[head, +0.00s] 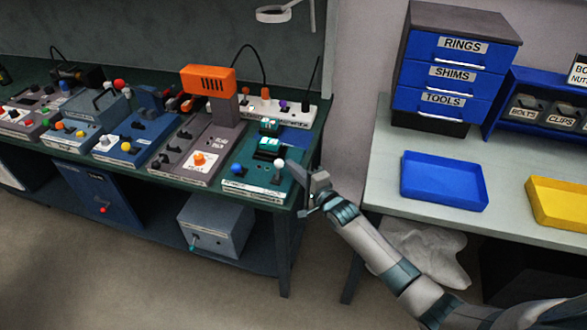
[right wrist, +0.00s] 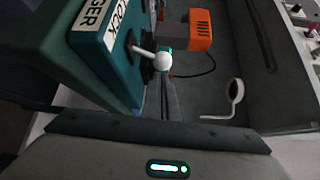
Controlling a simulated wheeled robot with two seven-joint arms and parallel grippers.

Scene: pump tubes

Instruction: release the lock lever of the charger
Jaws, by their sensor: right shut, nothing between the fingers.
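The charger (head: 262,185) is a teal box at the right end of the dark green bench. Its lock lever is a short metal rod with a white ball knob (head: 279,163), near the box's right side. In the right wrist view the white ball knob (right wrist: 162,61) sticks out beside the white LOCK label (right wrist: 116,22). A blue knob (head: 237,169) and teal blocks (head: 268,146) are also on the charger. My right gripper (head: 294,168) is shut and empty, just right of the lever; I cannot tell whether it touches. My left gripper is not in view.
A grey-brown unit with an orange-topped device (head: 208,80) stands left of the charger, with more boxes beyond. A gap separates the bench from the right table, which holds a blue tray (head: 444,181), a yellow tray (head: 558,203) and blue drawers (head: 440,80).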

